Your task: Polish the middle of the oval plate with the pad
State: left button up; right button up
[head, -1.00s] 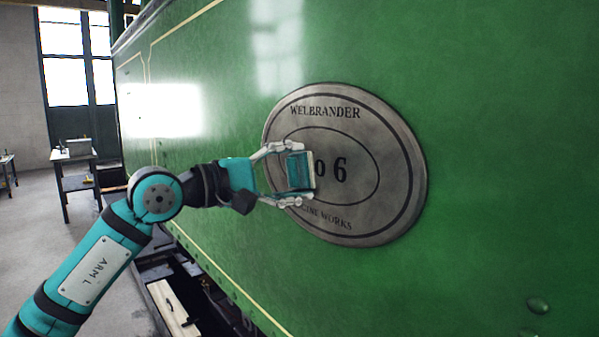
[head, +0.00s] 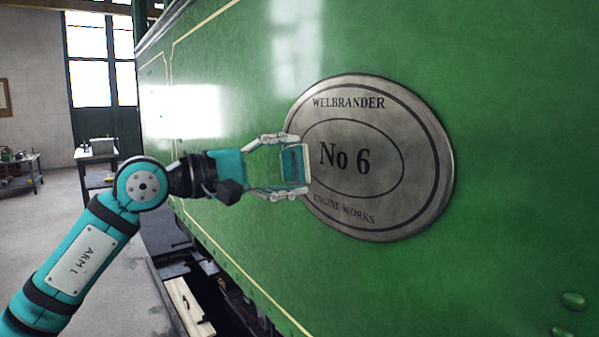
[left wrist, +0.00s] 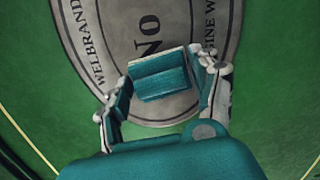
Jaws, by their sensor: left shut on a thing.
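The oval plate (head: 385,205) is grey metal, lettered "WELBRANDER", "No 6" and "ENGINE WORKS", on the green side of the tram. It looks dull and mottled. My left gripper (head: 297,166) is shut on the teal pad (head: 292,163), its fingers above and below it, at the plate's left edge in the head view. In the left wrist view the pad (left wrist: 160,75) sits between the fingers, in front of the plate (left wrist: 180,20) below the "No". I cannot tell whether the pad touches the plate. My right gripper is not in view.
The green tram side (head: 500,60) fills the right of the head view, with rivets (head: 573,300) at lower right. A small table (head: 97,152) stands back left, with a workbench (head: 20,170) further left. The floor at left is open.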

pick_arm(q)
jog(key=shift+b+v, duration=0.35)
jog(key=shift+v, duration=0.5)
jog(key=shift+s+d+f, duration=0.1)
jog(key=shift+b+v, duration=0.55)
jog(key=shift+v, duration=0.4)
jog(key=shift+s+a+f, duration=0.1)
jog(key=shift+s+a, duration=0.3)
jog(key=shift+a, duration=0.15)
